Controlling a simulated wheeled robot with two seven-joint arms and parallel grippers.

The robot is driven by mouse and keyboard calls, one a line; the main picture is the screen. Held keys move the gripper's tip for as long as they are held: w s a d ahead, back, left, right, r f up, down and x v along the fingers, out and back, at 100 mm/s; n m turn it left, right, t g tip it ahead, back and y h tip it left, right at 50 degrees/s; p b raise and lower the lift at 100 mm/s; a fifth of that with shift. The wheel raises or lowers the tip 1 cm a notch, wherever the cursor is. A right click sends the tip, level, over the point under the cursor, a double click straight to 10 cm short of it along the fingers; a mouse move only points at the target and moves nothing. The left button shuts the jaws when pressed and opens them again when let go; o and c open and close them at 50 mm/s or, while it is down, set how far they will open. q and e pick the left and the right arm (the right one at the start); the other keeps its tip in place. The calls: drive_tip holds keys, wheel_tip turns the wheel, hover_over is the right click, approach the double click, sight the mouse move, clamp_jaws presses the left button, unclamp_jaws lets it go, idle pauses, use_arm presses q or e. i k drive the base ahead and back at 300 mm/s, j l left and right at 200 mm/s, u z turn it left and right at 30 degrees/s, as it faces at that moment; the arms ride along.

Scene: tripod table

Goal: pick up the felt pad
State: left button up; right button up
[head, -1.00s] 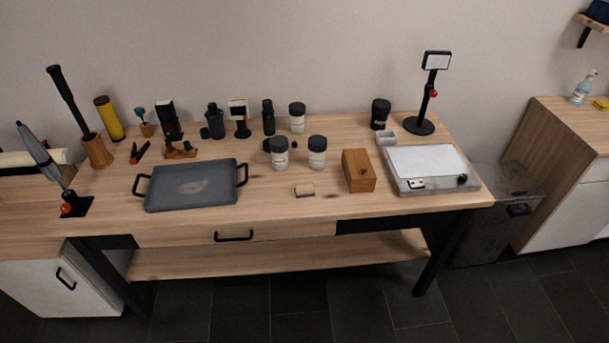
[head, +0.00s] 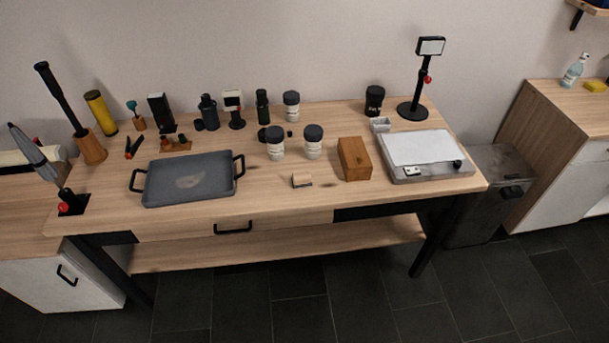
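A small beige block with a dark lower edge (head: 302,180) lies near the front edge of the wooden table, right of the middle. It looks like the felt pad, but it is too small to be sure. Nothing covers it. Neither of my grippers shows in the head view.
A grey tray with black handles (head: 190,181) lies to the left on the table (head: 262,205). A wooden box (head: 354,159) and a white-topped device (head: 424,152) stand to the right. Two dark-lidded jars (head: 313,143) stand behind the block. The tabletop just around the block is clear.

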sight(303, 178)
drive_tip(key=i+j+z, duration=0.2)
drive_tip(key=j, duration=0.15)
drive_tip(key=i+j+z, duration=0.2)
drive_tip(key=j, duration=0.2)
drive_tip(key=i+j+z, duration=0.25)
drive_tip(key=j, duration=0.15)
drive_tip(key=j+z, duration=0.2)
drive_tip(key=j, duration=0.2)
drive_tip(key=i+j+z, duration=0.2)
drive_tip(key=j, duration=0.3)
drive_tip(key=k+l, duration=0.05)
